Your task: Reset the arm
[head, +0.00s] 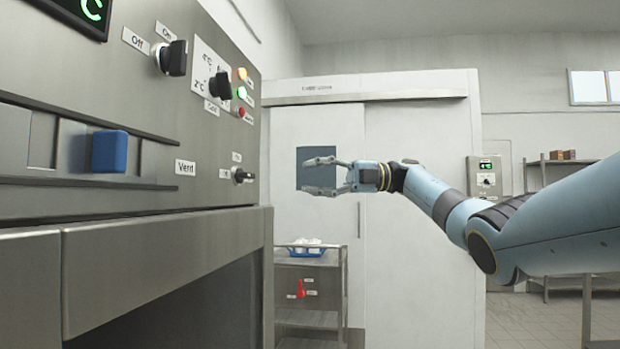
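My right arm (545,222) comes in from the right and reaches across the middle of the view, in front of a white sliding door. Its gripper (322,175) is open and empty, with its fingers apart and pointing left towards the control panel. The gripper is clear of the panel's knobs and touches nothing that I can see. My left gripper is not in view.
A steel control panel (60,235) fills the left, with black knobs (172,58), a blue slider (110,151) and a small switch (243,175). A cart (310,262) with a blue tray (306,252) stands below the gripper. Shelves (570,162) stand at the back right.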

